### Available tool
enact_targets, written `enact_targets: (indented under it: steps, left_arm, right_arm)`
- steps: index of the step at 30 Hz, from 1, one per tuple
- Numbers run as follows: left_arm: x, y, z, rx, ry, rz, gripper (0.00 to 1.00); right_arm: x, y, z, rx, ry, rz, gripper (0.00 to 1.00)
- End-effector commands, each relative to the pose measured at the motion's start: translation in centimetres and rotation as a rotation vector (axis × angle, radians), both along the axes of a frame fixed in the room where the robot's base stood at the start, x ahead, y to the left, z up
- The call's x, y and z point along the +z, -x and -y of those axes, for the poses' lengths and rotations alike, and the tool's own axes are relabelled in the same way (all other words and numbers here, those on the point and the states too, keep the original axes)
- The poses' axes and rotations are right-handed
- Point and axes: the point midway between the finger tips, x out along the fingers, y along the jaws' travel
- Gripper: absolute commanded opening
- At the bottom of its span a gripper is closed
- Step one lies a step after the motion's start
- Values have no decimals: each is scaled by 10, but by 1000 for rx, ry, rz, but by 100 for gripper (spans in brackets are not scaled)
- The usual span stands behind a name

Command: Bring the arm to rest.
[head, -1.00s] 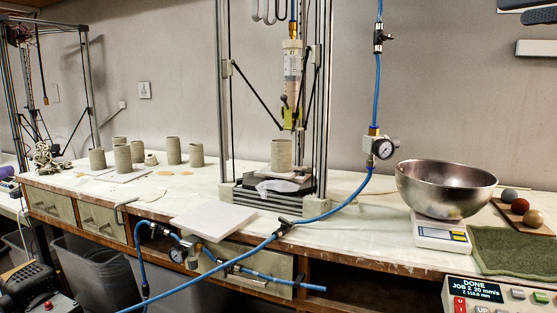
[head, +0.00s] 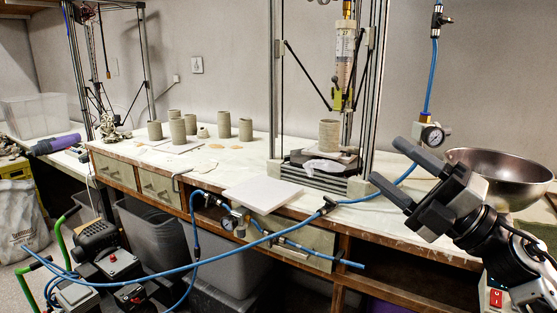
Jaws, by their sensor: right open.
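My right gripper (head: 393,172) is in the head view at the right, in front of the workbench. Its two dark fingers point up and to the left, spread apart with nothing between them. It covers part of the bench edge and part of the steel bowl (head: 510,166). My right arm comes in from the lower right corner. My left gripper and left arm are not in the head view.
A delta printer stands on the bench with a clay cylinder (head: 329,134) on its bed. A white board (head: 262,195) lies at the bench's front edge. Several clay cylinders stand at the left. A blue hose (head: 165,272) crosses in front of the bench. Bins stand below.

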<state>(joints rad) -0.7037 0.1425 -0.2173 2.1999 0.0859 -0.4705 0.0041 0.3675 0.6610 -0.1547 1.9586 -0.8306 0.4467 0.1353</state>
Motion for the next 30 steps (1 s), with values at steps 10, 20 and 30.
enact_targets:
  steps: [10, 20, 30]
  left_arm:
    - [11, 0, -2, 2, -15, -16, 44]
    - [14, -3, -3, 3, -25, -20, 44]
    - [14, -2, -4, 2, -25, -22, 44]
  right_arm:
    - [-239, 51, 0, -241, -849, -1015, 58]
    - [-367, 172, -34, -464, -1173, -1653, 58]
    - [-379, 191, -41, -490, -1206, -1734, 58]
